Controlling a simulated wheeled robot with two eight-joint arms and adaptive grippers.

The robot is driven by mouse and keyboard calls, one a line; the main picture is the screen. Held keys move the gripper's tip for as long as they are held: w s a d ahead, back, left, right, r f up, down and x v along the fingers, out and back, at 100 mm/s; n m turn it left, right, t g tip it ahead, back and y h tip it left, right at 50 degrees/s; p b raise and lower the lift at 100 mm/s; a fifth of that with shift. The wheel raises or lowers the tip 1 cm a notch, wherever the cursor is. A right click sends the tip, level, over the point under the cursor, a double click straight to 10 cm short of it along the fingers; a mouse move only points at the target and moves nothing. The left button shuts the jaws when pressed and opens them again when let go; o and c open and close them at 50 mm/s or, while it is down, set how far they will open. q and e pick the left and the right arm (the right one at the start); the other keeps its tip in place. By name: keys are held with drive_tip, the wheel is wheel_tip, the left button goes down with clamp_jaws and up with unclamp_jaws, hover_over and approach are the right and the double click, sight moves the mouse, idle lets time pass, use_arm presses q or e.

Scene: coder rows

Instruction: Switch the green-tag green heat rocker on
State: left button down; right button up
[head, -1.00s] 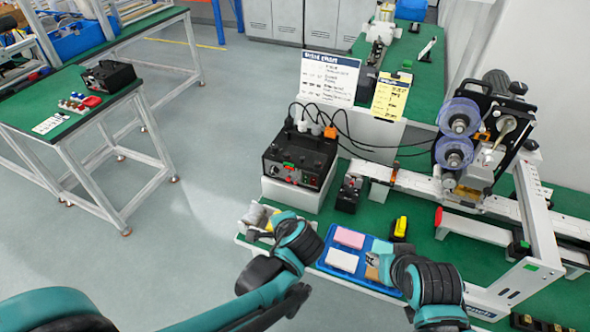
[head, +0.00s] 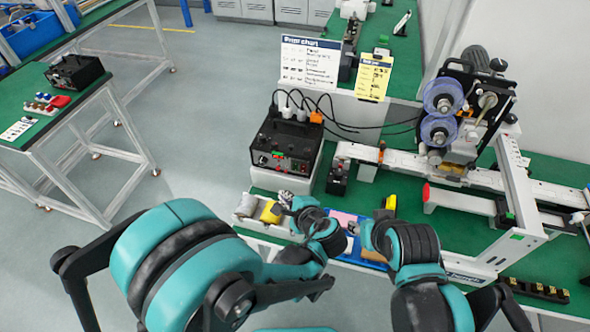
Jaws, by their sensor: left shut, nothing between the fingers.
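A black control box (head: 285,143) with cables on top stands on a white stand at the left end of the green bench. Its front panel carries a small green tag (head: 278,154) and small controls; which is the green heat rocker and how it is set are too small to tell. My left gripper (head: 284,197) is shut and empty, below and in front of the box, apart from the panel and above a bin edge. My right gripper (head: 353,228) is over the blue tray, partly hidden by its own wrist; its fingers are not clear.
A yellow item (head: 270,212) lies in a white bin under my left gripper. A blue tray (head: 372,264) holding a pink block (head: 343,218) is largely hidden by my arms. A small black device (head: 338,180) stands right of the box. The coder machine (head: 470,120) fills the right side.

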use_arm(q)
drive_tip(key=shift+w+d+f+b, duration=0.15)
drive_tip(key=shift+w+d, duration=0.25)
drive_tip(key=shift+w, duration=0.9)
drive_tip(key=shift+w+d+f+b, duration=0.1)
drive_tip(key=shift+w+d+f, duration=0.3)
drive_tip(key=shift+w, duration=0.9)
drive_tip(key=shift+w+d+f+b, duration=0.1)
drive_tip(key=shift+w+d, duration=0.35)
drive_tip(key=shift+w, duration=0.85)
drive_tip(key=shift+w, duration=0.1)
drive_tip(key=shift+w+d, duration=0.15)
drive_tip(key=shift+w, duration=0.1)
drive_tip(key=shift+w+d+f, duration=0.1)
drive_tip(key=shift+w, duration=0.25)
drive_tip(key=shift+s, duration=0.1)
drive_tip(key=shift+s+a+b, duration=0.25)
drive_tip(key=shift+s+b, duration=0.05)
drive_tip(key=shift+s, duration=0.35)
drive_tip(key=s, duration=0.1)
drive_tip(key=s+a, duration=0.1)
drive_tip(key=s, duration=0.1)
drive_tip(key=s+r, duration=0.1)
drive_tip(key=shift+s+a, duration=0.25)
drive_tip(key=shift+s, duration=0.1)
